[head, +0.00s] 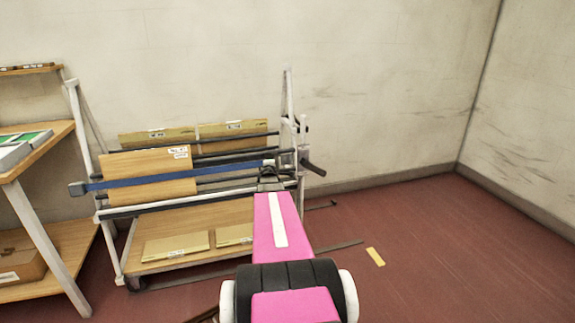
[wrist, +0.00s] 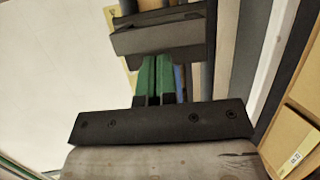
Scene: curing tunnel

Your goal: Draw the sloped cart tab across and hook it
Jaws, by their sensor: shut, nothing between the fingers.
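A blue strap (head: 140,181) runs at a slight slope across the front of the cart (head: 112,245). A dark block (head: 77,189) sits at its left end, by the left post. The strap's right end runs behind my gripper (head: 270,172), which is by the cart's right post. In the wrist view, the green fingers of my gripper (wrist: 156,65) are together and empty. A dark grey slotted block (wrist: 157,38) lies just beyond the fingertips; I cannot tell whether it is the tab or whether they touch. A bit of blue shows behind the fingers.
A wooden panel (head: 130,165) leans on the cart's dark rails, and flat boxes (head: 175,246) lie on its lower shelf. A wood-topped table (head: 35,150) stands at the left. A dark handle (head: 313,167) sticks out from the right post. The red floor (head: 440,250) at right is mostly clear.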

